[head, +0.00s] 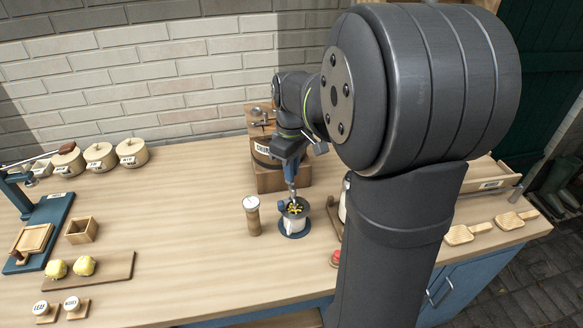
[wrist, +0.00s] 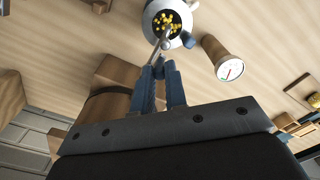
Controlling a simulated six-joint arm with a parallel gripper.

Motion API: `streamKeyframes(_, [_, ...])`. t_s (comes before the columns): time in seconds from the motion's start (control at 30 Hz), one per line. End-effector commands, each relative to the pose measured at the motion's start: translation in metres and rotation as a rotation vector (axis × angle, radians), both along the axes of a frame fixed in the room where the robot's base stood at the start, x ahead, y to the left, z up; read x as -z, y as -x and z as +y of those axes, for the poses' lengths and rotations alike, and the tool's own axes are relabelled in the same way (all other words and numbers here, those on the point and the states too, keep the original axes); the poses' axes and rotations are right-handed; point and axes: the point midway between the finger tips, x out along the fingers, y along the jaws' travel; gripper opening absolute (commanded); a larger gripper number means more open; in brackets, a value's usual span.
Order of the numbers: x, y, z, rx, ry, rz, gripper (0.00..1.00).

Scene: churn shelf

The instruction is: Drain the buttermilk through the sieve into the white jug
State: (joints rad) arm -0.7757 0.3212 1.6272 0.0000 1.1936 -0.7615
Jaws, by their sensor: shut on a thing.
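In the head view my gripper is just above the jug. The wooden churn (head: 266,172) stands behind it, partly hidden by my arm. The liquid inside the jug is hidden.
A wooden cylinder with a dial top (head: 252,215) stands close left of the jug. A board with yellow lumps (head: 118,268), a small wooden box (head: 82,230) and lidded pots (head: 100,155) lie further left. Wooden paddles (head: 459,235) lie at right. Table between cylinder and board is clear.

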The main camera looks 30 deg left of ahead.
Motion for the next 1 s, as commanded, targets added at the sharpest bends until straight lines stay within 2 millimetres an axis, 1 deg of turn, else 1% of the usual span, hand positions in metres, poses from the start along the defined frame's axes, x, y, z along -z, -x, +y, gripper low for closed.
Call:
streamKeyframes(0.07, [-0.001,-0.001,0.000,0.000,-0.002,-0.002,0.00])
streamKeyframes(0.1, [-0.001,-0.001,0.000,0.001,-0.002,-0.003,0.16])
streamKeyframes(0.2, [-0.001,-0.001,0.000,0.001,-0.002,-0.002,0.34])
streamKeyframes(0.47, [-0.001,0.000,0.000,0.001,-0.001,-0.001,0.34])
streamKeyframes(0.57, [-0.005,0.000,0.000,0.001,-0.001,-0.001,0.34])
streamKeyframes(0.63, [-0.013,-0.001,0.001,0.001,-0.003,-0.003,0.34])
streamKeyframes(0.77, [-0.037,-0.001,0.001,0.001,-0.004,-0.004,0.34])
streamKeyframes(1.0, [-0.097,-0.001,0.001,0.001,-0.005,-0.005,0.34])
